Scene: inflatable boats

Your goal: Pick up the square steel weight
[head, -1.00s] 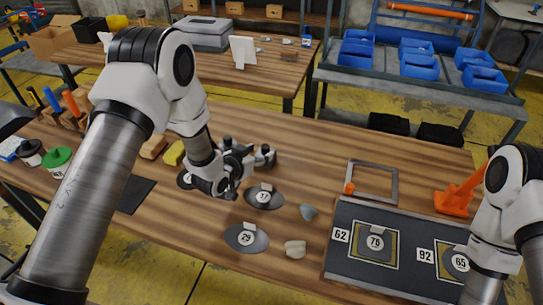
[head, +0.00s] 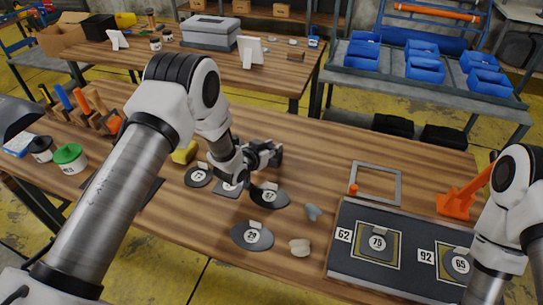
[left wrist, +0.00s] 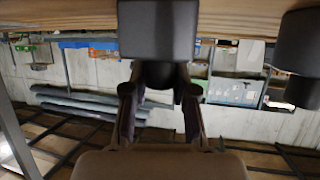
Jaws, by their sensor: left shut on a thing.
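The square steel weight (head: 222,191) is a flat grey plate on the wooden table, between two round weights, partly hidden by my left gripper (head: 243,174). In the left wrist view my gripper (left wrist: 158,90) has its fingers closed around a narrow part of a dark grey block (left wrist: 158,30), which I take to be the square weight. I cannot tell whether the plate is clear of the table. My right arm shows at the right edge, but its gripper is out of view.
Round weights marked 37 (head: 269,197) and 29 (head: 252,236) lie close by, with another (head: 199,177) to the left. A dark tray (head: 345,262) with numbered pads lies at right. A grey frame (head: 398,185) and orange stand (head: 456,204) are behind it.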

